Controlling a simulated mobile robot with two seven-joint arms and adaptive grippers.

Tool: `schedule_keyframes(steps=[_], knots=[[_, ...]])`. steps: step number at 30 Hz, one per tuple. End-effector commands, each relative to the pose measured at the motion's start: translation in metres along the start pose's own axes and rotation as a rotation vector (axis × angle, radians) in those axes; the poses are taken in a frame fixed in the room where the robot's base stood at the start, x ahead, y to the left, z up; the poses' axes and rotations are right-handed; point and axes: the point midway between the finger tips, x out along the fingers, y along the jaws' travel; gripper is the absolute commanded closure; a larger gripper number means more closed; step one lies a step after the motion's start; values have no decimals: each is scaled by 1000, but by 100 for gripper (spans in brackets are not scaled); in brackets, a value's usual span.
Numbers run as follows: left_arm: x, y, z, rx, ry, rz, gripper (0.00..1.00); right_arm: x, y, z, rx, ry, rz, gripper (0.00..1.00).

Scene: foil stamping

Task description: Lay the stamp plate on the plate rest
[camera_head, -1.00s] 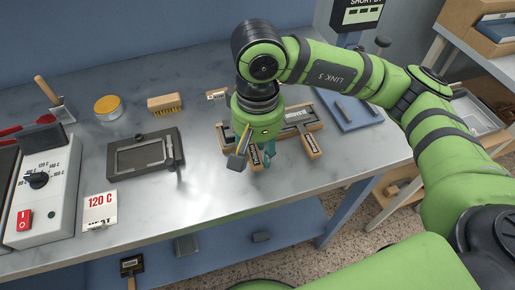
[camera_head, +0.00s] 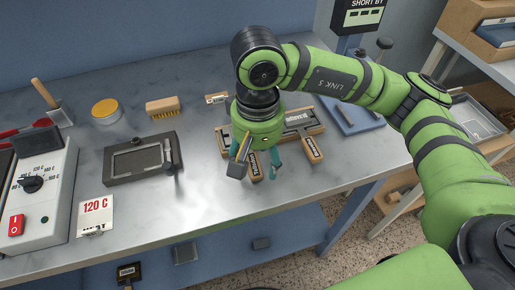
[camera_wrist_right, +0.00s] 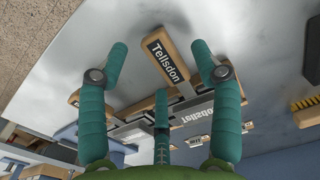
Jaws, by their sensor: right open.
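A stamp plate with a wooden handle labelled "Tellsdon" (camera_head: 255,166) lies at the front of a wooden rest (camera_head: 315,129) on the bench. Its handle (camera_wrist_right: 164,60) shows in the right wrist view, with my fingers on either side and gaps between. The plate end is partly hidden by my fingers; mirrored lettering shows near it. I cannot tell how fully it sits on the rest. A second labelled wooden handle (camera_head: 312,150) lies just to the right. My right gripper (camera_head: 257,172), with teal fingers, is open around the first handle. My left gripper is out of view.
A dark metal frame (camera_head: 117,175) lies left of the gripper. A blue pad (camera_head: 362,123) lies right. The bench front is clear.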

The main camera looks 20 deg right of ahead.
Motion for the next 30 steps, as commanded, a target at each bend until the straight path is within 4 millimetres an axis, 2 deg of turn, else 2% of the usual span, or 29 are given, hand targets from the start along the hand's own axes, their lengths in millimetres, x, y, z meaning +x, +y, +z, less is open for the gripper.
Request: schedule_keyframes(steps=[5,12,18,24,30], knots=[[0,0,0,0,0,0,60,-20,-1,-1,0,6,-3,35],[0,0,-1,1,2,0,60,-73,-1,-2,0,11,-3,35],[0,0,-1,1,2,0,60,-105,0,-1,2,7,-1,35],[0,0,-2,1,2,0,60,-120,0,0,1,5,-2,35],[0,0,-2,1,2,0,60,-121,0,0,0,3,-2,35]])
